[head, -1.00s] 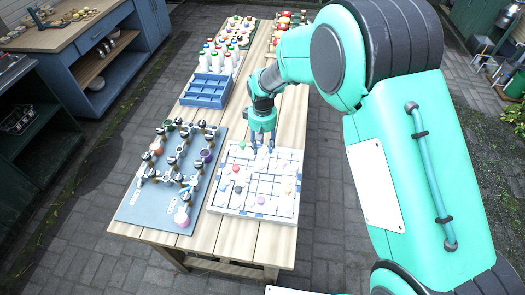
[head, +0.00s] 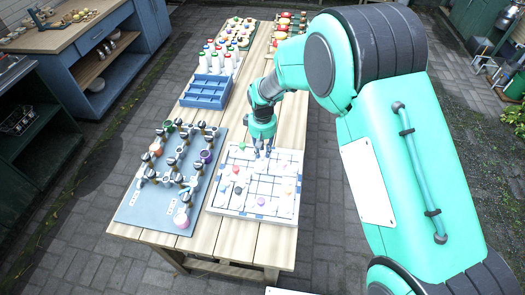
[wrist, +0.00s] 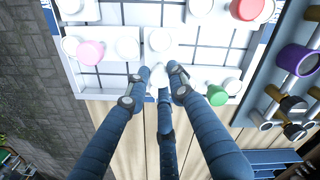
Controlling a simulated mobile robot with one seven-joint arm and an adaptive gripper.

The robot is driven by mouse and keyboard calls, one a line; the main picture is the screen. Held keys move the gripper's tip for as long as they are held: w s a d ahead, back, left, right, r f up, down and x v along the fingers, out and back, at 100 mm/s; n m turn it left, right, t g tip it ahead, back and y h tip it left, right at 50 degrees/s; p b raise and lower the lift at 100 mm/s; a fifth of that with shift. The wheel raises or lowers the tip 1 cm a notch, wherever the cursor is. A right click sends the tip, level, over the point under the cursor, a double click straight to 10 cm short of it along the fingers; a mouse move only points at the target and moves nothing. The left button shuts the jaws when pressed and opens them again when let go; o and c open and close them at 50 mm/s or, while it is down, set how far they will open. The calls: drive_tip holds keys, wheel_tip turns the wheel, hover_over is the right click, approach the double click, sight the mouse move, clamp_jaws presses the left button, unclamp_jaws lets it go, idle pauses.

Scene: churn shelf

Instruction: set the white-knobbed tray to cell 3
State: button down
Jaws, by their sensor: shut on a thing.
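The white grid board (head: 225,205) lies on the near part of the wooden table. In the wrist view, my gripper (wrist: 160,74) has its fingers closed around a white knob (wrist: 160,68) near the edge of the board. The fingers hide most of what lies under that knob. In the head view, my gripper (head: 262,152) points down at the far edge of the board. The cell numbers are not readable.
On the board are a green knob (wrist: 217,95), a pink knob (wrist: 90,52), a red knob (wrist: 245,8) and several white ones. A grey panel (head: 140,207) with pegs and valves lies left. A blue crate (head: 204,91) stands beyond.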

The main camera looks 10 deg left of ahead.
drive_tip(key=shift+s, duration=0.1)
drive_tip(key=s+p, duration=0.1)
drive_tip(key=s, duration=1.1)
drive_tip(key=shift+p, duration=0.4)
drive_tip(key=shift+w, duration=0.1)
drive_tip(key=c, duration=1.5)
unclamp_jaws()
drive_tip(key=shift+r, duration=0.15)
wheel_tip(320, 180, up, 12)
drive_tip(key=shift+f, duration=0.15)
